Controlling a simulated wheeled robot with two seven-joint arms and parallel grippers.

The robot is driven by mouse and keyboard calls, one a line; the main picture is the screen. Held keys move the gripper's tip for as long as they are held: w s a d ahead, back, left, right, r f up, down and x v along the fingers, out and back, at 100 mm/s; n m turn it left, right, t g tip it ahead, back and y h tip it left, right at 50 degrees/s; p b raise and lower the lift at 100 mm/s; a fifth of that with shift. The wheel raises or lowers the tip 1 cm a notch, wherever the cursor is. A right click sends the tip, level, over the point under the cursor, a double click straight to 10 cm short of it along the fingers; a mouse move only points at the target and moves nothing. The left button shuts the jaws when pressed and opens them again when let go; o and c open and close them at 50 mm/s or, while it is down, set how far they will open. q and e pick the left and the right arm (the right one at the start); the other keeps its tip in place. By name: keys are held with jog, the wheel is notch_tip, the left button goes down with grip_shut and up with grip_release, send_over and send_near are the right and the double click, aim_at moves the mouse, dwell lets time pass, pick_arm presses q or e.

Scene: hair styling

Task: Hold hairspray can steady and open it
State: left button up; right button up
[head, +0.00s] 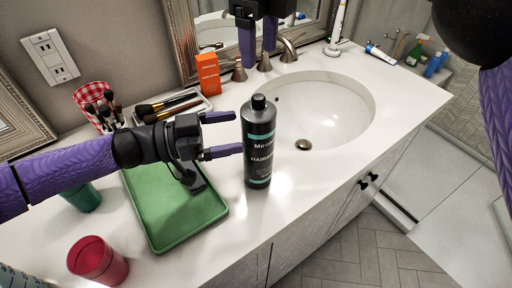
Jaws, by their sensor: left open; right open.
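A dark grey hairspray can (260,150) with a black cap (259,102) stands upright on the white counter, in front of the sink's left edge. My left gripper (226,133) is open just left of the can. Its fingers point right at the can's upper body, and I cannot tell whether they touch it. My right gripper (258,52) hangs from the top of the view with its fingers pointing down. It is open and empty, appearing above and behind the can. The cap looks closed on the can.
A green tray (172,222) lies under my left gripper. A red cup (95,262) stands at the front left, brushes (165,107) and an orange box (208,73) behind. The sink (330,105) opens right of the can. The faucet (264,62) is behind it.

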aim_at(258, 127)
pick_arm(q)
jog(key=x, duration=0.5)
jog(key=shift+w+d, duration=0.1)
jog(key=shift+d, duration=0.2)
